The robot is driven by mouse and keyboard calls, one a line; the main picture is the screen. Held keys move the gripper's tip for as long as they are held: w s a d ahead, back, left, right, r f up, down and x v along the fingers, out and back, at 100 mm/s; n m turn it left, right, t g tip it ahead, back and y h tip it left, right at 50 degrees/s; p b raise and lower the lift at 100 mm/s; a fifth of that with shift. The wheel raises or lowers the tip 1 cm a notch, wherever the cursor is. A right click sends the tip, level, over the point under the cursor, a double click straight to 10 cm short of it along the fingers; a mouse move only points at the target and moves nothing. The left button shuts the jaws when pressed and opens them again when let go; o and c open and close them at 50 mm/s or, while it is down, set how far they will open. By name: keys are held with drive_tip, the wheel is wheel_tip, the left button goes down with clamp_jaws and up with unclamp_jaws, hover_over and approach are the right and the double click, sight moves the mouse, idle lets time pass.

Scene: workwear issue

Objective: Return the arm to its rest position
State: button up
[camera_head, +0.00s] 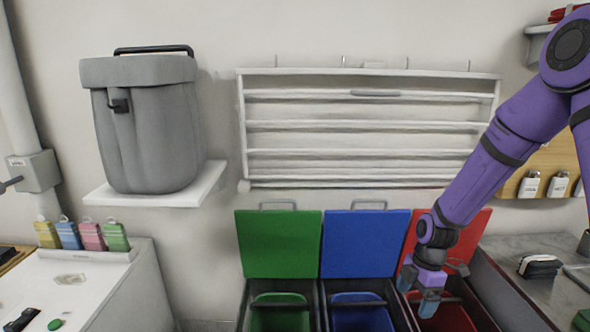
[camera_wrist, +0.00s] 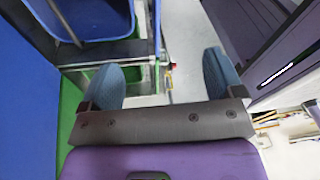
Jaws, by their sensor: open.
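My purple arm reaches down from the upper right in the head view. My gripper (camera_head: 418,291) is at the front of the red bin (camera_head: 450,316), below its raised red lid (camera_head: 468,228). In the wrist view my gripper (camera_wrist: 162,76) shows two blue-grey fingers spread wide apart. Nothing is between them. The arm and gripper hide part of the red lid and bin.
A blue bin (camera_head: 361,316) and a green bin (camera_head: 278,317) with raised lids stand to the left. A grey counter (camera_head: 520,255) is at the right and a white cabinet (camera_head: 110,290) at the left. A grey container (camera_head: 150,130) sits on a wall shelf (camera_head: 185,190).

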drive_tip(key=s+r+m+t+h, duration=0.1)
drive_tip(key=s+r+m, duration=0.2)
drive_tip(key=r, duration=0.4)
drive_tip(key=s+d+r+m+t, duration=0.15)
drive_tip(key=r+m, duration=0.25)
drive_tip(key=r, duration=0.4)
drive_tip(key=s+r+m+t+h, duration=0.1)
drive_tip(key=s+r+m, duration=0.2)
drive_tip(key=r, duration=0.4)
drive_tip(key=s+r+m+t, duration=0.3)
drive_tip(key=s+r+m, duration=0.7)
drive_tip(key=s, duration=0.6)
drive_tip(key=shift+v, duration=0.9)
